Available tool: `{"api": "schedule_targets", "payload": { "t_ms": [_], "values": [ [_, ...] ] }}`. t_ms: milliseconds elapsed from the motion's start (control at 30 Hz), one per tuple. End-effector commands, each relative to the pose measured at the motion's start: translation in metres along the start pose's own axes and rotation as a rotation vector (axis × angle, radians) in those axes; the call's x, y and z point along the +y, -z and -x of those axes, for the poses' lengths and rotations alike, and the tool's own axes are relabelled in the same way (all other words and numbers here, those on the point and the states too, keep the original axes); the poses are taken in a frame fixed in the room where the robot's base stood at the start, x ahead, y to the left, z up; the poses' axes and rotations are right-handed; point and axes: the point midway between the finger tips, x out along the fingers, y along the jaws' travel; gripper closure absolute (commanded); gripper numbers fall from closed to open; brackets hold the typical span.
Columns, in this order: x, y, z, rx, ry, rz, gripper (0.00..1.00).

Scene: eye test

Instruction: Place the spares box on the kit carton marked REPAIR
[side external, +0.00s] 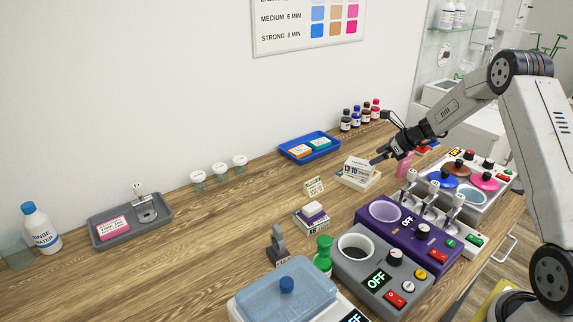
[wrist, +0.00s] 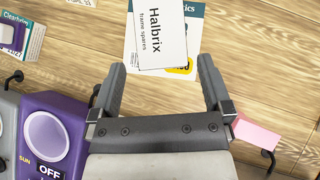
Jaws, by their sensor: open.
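The white spares box (wrist: 161,30), printed "Halbrix frame spares", lies in the wrist view over a larger white, teal and yellow carton (wrist: 193,15). Most of that carton is hidden, and no REPAIR mark is readable. In the side view a small white box (side external: 359,165) sits on a wider pale carton (side external: 355,182), apparently the same pair. My gripper (wrist: 160,64) is open. In the side view my gripper (side external: 377,159) is just right of the box.
Another carton (side external: 311,223) bears a white and purple block, with a small upright card (side external: 314,186) behind it. A purple warmer (side external: 405,228), a grey warmer (side external: 372,268) and a pink item (side external: 404,166) stand near. A blue tray (side external: 309,146) lies behind.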

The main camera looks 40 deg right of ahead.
Motion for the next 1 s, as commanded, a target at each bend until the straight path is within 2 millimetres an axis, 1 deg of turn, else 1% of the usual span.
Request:
{"api": "schedule_targets", "payload": {
  "t_ms": [33, 100, 200, 333, 500, 1000],
  "values": [
    [-0.001, 0.0, 0.009, -0.001, 0.004, -0.001, 0.0],
    [-0.001, 0.0, 0.018, 0.0, 0.003, 0.0, 0.0],
    [-0.001, 0.0, 0.029, -0.001, 0.002, -0.001, 0.0],
    [-0.001, 0.0, 0.037, 0.0, 0.002, -0.002, 0.0],
    [0.0, 0.0, 0.041, 0.0, 0.001, 0.0, 0.0],
    [0.0, 0.0, 0.041, 0.001, 0.0, 0.002, 0.0]
  ]
}}
